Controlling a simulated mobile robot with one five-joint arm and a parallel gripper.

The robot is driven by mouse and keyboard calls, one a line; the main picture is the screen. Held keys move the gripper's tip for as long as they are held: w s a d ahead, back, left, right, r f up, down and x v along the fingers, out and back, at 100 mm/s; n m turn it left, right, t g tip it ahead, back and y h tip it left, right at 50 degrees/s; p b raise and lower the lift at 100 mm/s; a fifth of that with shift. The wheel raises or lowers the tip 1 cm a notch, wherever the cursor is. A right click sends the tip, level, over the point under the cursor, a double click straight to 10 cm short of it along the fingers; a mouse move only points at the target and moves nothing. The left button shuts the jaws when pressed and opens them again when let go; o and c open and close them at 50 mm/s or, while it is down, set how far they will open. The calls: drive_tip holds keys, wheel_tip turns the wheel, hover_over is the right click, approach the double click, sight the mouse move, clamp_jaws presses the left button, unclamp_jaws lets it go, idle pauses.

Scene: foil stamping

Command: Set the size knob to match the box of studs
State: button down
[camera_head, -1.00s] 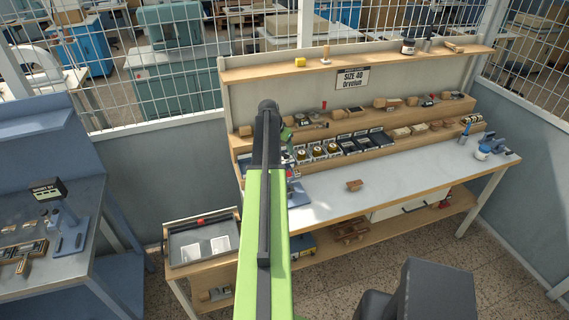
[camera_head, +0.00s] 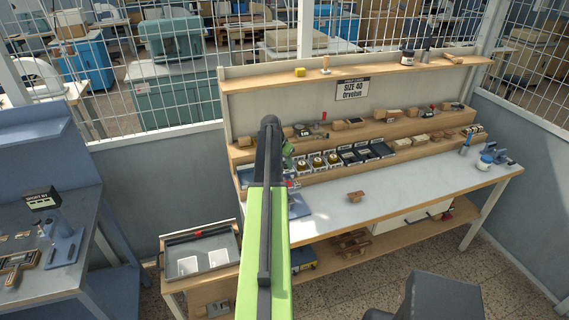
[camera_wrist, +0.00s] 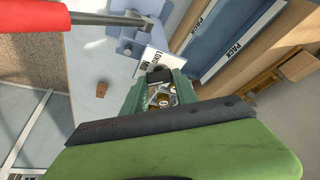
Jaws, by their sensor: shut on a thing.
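My gripper (camera_wrist: 162,88) is in the middle of the wrist view, its green fingers close together. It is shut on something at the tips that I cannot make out. Just beyond the tips is a white plate (camera_wrist: 154,62) with dark, partly covered lettering. A blue device (camera_wrist: 130,37) stands behind it. I cannot pick out the size knob. In the head view my green gripper (camera_head: 288,155) shows only partly, beside the arm at the bench's left end. Small labelled boxes of studs (camera_head: 317,163) stand in a row right of it. A sign (camera_head: 352,89) reads SIZE 40.
A red bar (camera_wrist: 35,15) crosses the wrist view's upper left. A small brown block (camera_head: 356,196) lies on the bench top (camera_head: 410,182), which is mostly clear to its right. A grey tray (camera_head: 184,245) stands lower left of the bench. Another blue device (camera_head: 66,245) is at far left.

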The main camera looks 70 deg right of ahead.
drive_tip(key=shift+s+a+n, duration=0.1)
drive_tip(key=shift+s+n, duration=0.05)
drive_tip(key=shift+n, duration=0.25)
drive_tip(key=n+t, duration=0.1)
drive_tip(key=n, duration=0.2)
drive_tip(key=shift+s+n+t, duration=0.1)
drive_tip(key=shift+n+t, duration=0.2)
drive_tip(key=shift+t, duration=0.1)
drive_tip(key=c, duration=1)
unclamp_jaws()
drive_tip(key=shift+o, duration=0.2)
drive_tip(key=shift+a+r+p, duration=0.1)
drive_tip(key=shift+r+p, duration=0.35)
drive_tip(key=p+v, duration=1.5)
drive_tip(key=v, duration=0.1)
drive_tip(key=shift+a+r, duration=0.15)
drive_tip(key=shift+r, duration=0.05)
